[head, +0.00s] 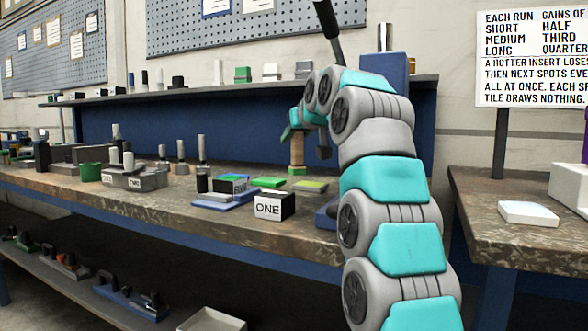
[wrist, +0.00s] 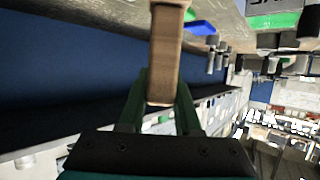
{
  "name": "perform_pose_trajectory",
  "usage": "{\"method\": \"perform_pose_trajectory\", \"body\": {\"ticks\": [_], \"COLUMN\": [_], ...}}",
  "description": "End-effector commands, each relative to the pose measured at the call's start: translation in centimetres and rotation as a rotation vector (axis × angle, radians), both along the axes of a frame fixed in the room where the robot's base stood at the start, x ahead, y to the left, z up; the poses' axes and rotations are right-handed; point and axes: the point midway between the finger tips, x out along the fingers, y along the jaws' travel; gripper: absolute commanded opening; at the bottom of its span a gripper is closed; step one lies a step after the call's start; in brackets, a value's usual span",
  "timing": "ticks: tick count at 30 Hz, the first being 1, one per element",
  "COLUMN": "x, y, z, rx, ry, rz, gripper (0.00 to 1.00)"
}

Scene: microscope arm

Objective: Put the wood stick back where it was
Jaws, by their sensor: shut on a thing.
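The wood stick (head: 297,151) stands upright in the head view, light brown, with its lower end near a small green piece (head: 297,171) at the back of the workbench. My gripper (head: 297,128) is shut on its upper part. In the wrist view the wood stick (wrist: 165,50) runs up from between the dark green fingers of my gripper (wrist: 163,88) to the top edge.
Green (head: 268,182) and olive (head: 311,186) tiles lie left and right in front of the stick. A block marked ONE (head: 273,206) stands at the bench's front edge. A shelf (head: 240,89) runs behind. Blocks with cylinders (head: 135,180) stand at left.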

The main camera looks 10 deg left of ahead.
Motion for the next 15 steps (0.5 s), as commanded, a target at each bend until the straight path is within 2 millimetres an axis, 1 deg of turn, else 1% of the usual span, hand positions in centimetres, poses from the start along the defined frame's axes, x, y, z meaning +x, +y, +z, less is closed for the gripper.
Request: {"method": "perform_pose_trajectory", "body": {"ticks": [3, 15], "x": [-0.1, 0.0], "y": [0.0, 0.0], "z": [-1.4, -2.6], "rx": [0.0, 0.0], "ry": [-0.001, 0.001], "rz": [0.0, 0.0], "gripper": [0.0, 0.0]}}
